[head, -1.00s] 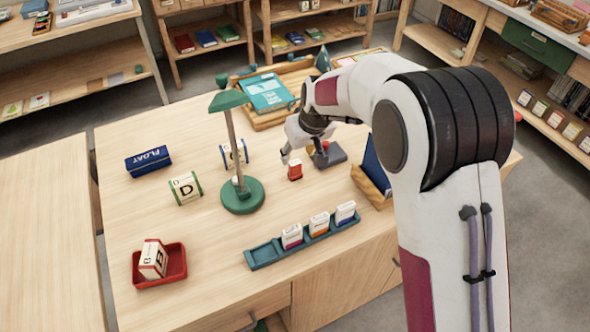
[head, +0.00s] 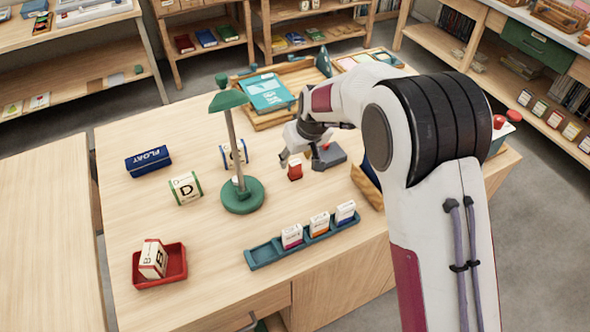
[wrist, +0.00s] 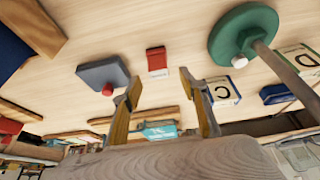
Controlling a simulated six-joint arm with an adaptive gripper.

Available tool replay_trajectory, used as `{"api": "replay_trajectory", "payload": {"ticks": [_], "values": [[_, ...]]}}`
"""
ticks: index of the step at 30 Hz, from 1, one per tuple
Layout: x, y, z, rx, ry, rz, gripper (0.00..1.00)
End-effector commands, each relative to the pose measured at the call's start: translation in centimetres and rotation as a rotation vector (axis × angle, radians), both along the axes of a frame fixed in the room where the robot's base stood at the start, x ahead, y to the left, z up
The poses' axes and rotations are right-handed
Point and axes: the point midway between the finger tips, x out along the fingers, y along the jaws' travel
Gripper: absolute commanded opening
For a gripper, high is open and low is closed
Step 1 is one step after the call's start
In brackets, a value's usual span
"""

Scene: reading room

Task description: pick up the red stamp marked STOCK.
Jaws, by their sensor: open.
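A small red stamp (head: 295,170) with a pale lower face stands on the wooden table, right of the green lamp base. It also shows in the wrist view (wrist: 157,60), ahead of the fingertips; any lettering is too small to read. My gripper (head: 297,159) is open, with its fingers close by the stamp in the head view. In the wrist view my gripper's fingers (wrist: 158,84) are spread apart with nothing between them, and the stamp lies beyond their tips, apart from them.
A grey block with a red knob (head: 328,156) sits just right of the stamp. The green lamp (head: 242,196) stands at left. A teal rack (head: 265,254) with several boxes lies in front. A wooden stand (head: 366,187) is at right.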

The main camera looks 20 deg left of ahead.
Motion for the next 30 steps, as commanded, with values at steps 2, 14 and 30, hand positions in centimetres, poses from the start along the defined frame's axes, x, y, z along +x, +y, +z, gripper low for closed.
{"api": "replay_trajectory", "payload": {"ticks": [2,14,30], "values": [[0.1,0.1,-0.5,-0.001,0.001,0.0,0.43],[1.1,0.8,-3.9,-0.001,0.001,0.0,0.43],[1.3,1.1,-4.7,-0.001,0.001,0.0,0.43]]}}
